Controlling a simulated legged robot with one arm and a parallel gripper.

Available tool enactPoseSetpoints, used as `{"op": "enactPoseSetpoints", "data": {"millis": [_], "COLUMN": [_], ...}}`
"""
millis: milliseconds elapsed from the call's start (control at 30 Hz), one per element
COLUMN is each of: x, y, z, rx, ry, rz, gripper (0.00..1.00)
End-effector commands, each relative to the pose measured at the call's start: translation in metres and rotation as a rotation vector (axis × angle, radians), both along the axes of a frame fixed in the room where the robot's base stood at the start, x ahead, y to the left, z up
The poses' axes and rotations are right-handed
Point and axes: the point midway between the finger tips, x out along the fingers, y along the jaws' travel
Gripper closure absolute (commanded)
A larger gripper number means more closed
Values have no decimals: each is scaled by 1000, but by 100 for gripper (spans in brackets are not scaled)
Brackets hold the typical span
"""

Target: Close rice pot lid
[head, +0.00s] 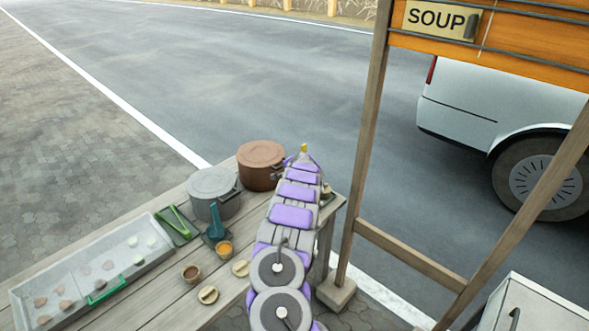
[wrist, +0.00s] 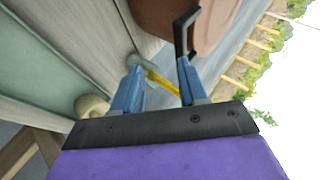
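Two pots stand at the far end of the wooden counter in the head view: a grey pot (head: 214,193) and a brown pot (head: 262,170). Both tops look covered. I cannot tell which one holds rice or whether a lid sits ajar. My gripper (head: 303,158) is right of the brown pot, at the counter's far corner. In the wrist view my gripper (wrist: 158,82) has its two blue fingers apart with a gap between them. The brown pot (wrist: 190,18) and its dark handle (wrist: 183,32) are just beyond the right finger; I cannot tell whether they touch.
A yellow rod (wrist: 162,82) shows between the fingers. A metal tray (head: 92,270), green tongs (head: 180,222), a teal utensil (head: 215,224) and small bowls (head: 191,274) are on the counter (head: 160,300). A wooden post (head: 366,140) stands right of my arm.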

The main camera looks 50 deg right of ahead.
Motion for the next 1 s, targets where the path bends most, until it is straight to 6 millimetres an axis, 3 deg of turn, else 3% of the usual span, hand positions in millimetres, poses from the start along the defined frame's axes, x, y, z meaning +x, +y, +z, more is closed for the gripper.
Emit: {"op": "enactPoseSetpoints", "data": {"millis": [1000], "x": [-64], "y": [51], "z": [72], "rx": [3], "ry": [-2], "rz": [7], "gripper": [57]}}
